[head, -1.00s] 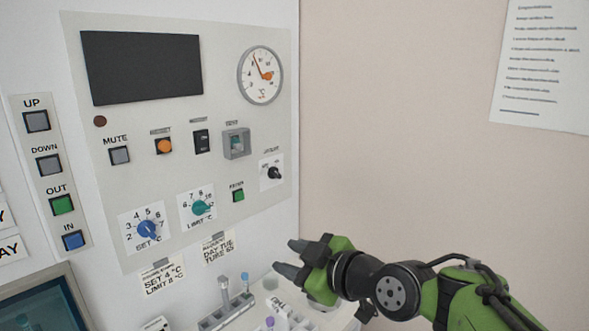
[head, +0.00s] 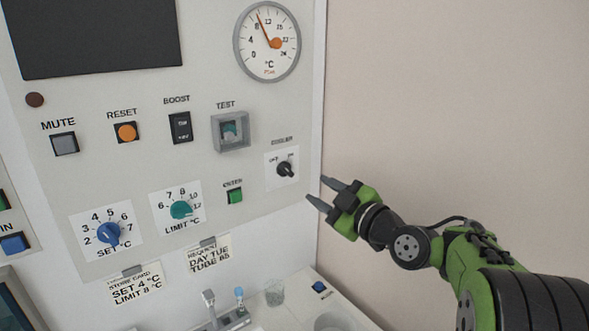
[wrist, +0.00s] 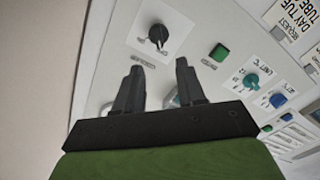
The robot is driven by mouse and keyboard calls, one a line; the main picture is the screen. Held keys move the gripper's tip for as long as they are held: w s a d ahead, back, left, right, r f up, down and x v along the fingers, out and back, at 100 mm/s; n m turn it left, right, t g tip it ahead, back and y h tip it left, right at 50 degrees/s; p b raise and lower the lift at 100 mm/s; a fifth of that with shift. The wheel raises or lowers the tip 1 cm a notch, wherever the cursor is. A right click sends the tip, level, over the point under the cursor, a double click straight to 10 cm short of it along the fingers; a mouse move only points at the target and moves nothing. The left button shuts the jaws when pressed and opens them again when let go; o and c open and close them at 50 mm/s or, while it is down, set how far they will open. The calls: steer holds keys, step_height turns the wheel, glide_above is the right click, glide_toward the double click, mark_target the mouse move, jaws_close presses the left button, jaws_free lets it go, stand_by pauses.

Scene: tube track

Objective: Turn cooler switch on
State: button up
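The cooler switch (head: 285,169) is a small black rotary knob on a white plate at the lower right of the grey panel (head: 60,105). Its pointer slants; the small markings are too blurred to read fully. In the wrist view the knob (wrist: 157,35) sits beyond the fingertips, a little left of the gap's middle. My gripper (head: 320,191) is green with dark fingers, to the right of and slightly below the switch in the head view. Its fingers (wrist: 158,68) are apart, with nothing between them, and do not touch the knob.
Near the switch are the green enter button (head: 235,196), the covered test switch (head: 231,131) and the teal limit dial (head: 181,209). Below are paper notes (head: 208,254) and a bench with a glass beaker (head: 275,293). The wall (head: 450,90) right of the panel is bare.

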mark_target(289, 172)
steer(key=p+x, duration=0.3)
steer(key=x, duration=0.8)
steer(key=shift+w+d, duration=0.1)
jaws_close()
